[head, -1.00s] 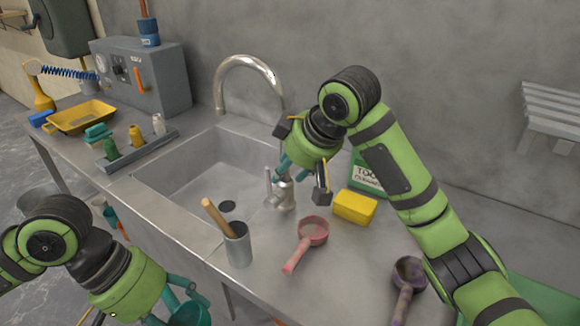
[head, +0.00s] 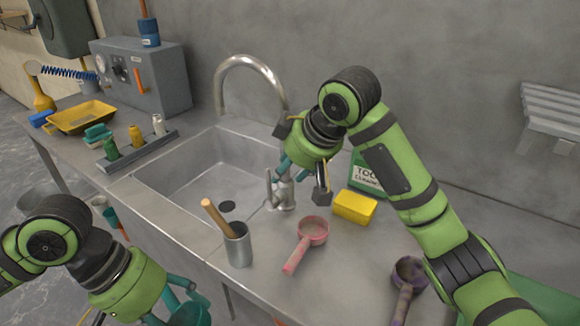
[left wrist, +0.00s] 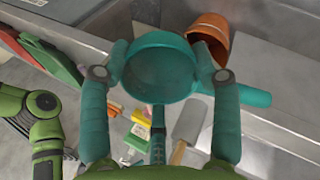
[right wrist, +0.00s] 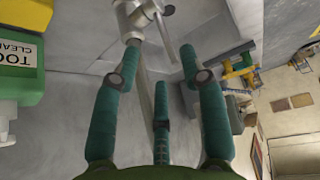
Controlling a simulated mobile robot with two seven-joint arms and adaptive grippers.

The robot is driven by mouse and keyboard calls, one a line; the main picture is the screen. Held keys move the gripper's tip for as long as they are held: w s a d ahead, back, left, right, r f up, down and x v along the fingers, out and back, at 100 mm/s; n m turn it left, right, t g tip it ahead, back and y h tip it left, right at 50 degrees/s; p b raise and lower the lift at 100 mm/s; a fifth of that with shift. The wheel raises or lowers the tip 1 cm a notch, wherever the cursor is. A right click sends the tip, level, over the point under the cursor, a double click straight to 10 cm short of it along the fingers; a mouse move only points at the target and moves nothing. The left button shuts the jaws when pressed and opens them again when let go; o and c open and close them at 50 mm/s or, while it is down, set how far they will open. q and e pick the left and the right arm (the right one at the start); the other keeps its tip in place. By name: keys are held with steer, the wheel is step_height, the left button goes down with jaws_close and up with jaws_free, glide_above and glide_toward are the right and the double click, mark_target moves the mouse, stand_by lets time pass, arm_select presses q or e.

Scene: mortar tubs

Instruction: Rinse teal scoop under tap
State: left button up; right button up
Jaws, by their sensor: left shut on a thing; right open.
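The teal scoop (left wrist: 158,72) is held between the fingers of my left gripper (left wrist: 162,62), which is shut on it. Its handle sticks out to the right in the left wrist view. In the head view the scoop (head: 190,314) shows only partly at the bottom edge, in front of the counter and away from the sink (head: 190,190). The tap (head: 250,61) arches over the back of the sink. My right gripper (head: 292,172) is open, close to the tap's lever and base (head: 281,196). The right wrist view shows the tap's metal body (right wrist: 138,18) beyond the fingertips.
A grey cup (head: 238,248) with a wooden handle, a pink scoop (head: 313,233), a yellow sponge (head: 355,207) and a purple scoop (head: 408,272) stand right of the sink. A green tool cleaner container (head: 362,178) is behind the sponge. A yellow tray (head: 82,117) lies left.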

arm_select(q)
steer(key=shift+s+d+r, duration=0.1)
steer(key=shift+s+r, duration=0.25)
steer(key=shift+s, duration=0.05)
steer(key=b, duration=0.2)
steer(key=s+r+b, duration=0.1)
steer(key=b, duration=0.1)
steer(key=shift+s+d+b, duration=0.25)
steer(key=shift+d+b, duration=0.05)
steer(key=shift+b, duration=0.05)
steer(key=shift+s+r+b, duration=0.2)
steer(key=shift+s+b, duration=0.15)
steer(key=shift+b, duration=0.45)
steer(key=shift+s+d+r, duration=0.2)
steer(key=shift+s+r, duration=0.75)
